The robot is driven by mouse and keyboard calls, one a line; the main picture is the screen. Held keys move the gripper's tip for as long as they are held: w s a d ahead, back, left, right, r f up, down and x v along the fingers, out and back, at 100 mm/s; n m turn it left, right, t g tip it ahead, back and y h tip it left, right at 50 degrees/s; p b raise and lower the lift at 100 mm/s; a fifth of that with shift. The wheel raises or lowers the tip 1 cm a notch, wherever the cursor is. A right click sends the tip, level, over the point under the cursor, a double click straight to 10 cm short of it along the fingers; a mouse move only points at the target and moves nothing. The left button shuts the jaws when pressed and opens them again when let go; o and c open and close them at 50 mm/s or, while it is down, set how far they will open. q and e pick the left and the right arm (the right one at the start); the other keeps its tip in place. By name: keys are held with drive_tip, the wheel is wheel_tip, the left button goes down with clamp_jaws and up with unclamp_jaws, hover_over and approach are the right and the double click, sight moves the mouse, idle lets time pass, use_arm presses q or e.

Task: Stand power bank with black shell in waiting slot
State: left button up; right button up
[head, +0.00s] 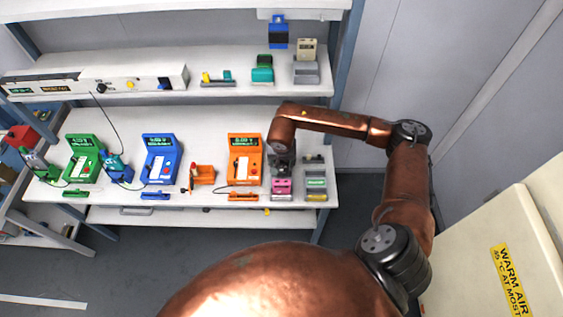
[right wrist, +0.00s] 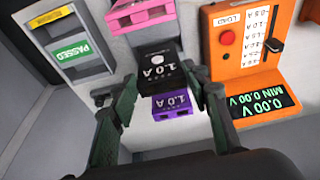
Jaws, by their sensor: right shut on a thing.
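My right gripper (head: 283,166) is over the right part of the bench, beside the orange tester. In the right wrist view its two dark green fingers (right wrist: 158,76) are shut on the sides of the black power bank (right wrist: 160,66), whose face reads "1.0 A". A purple piece (right wrist: 173,105), also marked "1.0 A", lies just beyond one end of it. I cannot tell whether the bank touches either. No waiting slot label is readable. The left gripper is not in view.
A grey holder with a green "PASSED" label (right wrist: 73,50) stands beside the pink one. The orange tester (head: 244,158) is close on the other side; blue (head: 160,160) and green (head: 84,160) testers stand farther left. A shelf (head: 225,90) runs above the bench.

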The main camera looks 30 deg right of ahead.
sight(282, 168)
drive_tip(key=shift+f+b, duration=1.5)
drive_tip(key=shift+f, duration=0.25)
drive_tip(key=o, duration=1.3)
drive_tip(key=shift+c, duration=0.2)
drive_tip(key=v, duration=1.2)
drive_tip(key=shift+d, duration=0.1)
